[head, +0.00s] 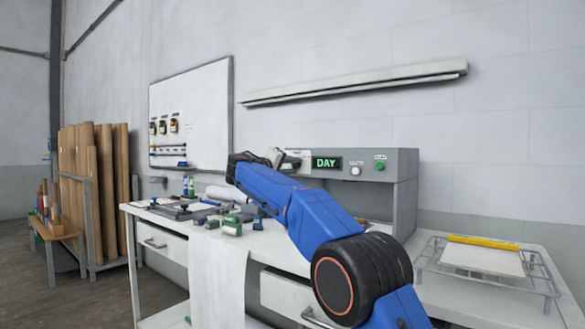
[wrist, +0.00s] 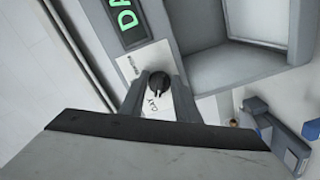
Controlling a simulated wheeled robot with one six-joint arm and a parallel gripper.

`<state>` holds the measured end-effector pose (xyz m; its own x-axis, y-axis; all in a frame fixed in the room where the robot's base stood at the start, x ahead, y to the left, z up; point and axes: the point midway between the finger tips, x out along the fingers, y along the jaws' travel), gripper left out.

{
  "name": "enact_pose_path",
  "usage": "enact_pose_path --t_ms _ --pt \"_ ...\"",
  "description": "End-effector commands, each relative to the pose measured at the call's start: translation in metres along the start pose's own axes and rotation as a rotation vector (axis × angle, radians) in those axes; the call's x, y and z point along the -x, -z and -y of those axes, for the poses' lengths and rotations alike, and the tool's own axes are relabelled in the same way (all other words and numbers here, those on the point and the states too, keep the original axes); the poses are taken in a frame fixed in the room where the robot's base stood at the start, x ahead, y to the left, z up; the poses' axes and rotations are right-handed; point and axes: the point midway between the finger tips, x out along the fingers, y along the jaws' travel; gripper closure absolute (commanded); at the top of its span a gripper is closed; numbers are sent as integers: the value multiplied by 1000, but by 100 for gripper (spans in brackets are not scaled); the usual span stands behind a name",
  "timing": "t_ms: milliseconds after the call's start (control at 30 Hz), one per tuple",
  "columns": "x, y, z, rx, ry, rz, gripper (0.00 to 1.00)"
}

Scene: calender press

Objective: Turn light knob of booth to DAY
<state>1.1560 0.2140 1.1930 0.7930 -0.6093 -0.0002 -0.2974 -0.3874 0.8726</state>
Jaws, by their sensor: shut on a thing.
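The booth (head: 408,188) is a grey box on the white workbench, under the wall. Its display (head: 326,163) reads DAY in green, and part of that display (wrist: 126,20) shows in the wrist view. The black light knob (wrist: 158,84) sits on a white label plate beside the display, with small lettering around it. My gripper (wrist: 160,80) is shut on the knob, one finger on each side. In the head view my gripper (head: 279,157) is at the left end of the booth's front panel and hides the knob. The knob's exact pointer direction is hard to tell.
A white button (head: 355,171) and a green button (head: 379,166) are right of the display. Green and dark tools (head: 232,225) and bottles (head: 188,186) lie or stand on the workbench (head: 470,300). A wire rack (head: 430,262) with a yellow-edged screen is at right.

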Motion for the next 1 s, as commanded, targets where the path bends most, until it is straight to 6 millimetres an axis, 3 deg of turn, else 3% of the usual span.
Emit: enact_pose_path --t_ms 333,367,400,433,767,1000 --pt "1 1 0 2 0 -3 93" --pt "1 1 0 2 0 -3 66" --pt "1 1 0 2 0 -3 57" --pt "1 1 0 2 0 -2 53" --pt "2 0 0 2 0 -1 53" --pt "30 1 0 3 2 -3 53"
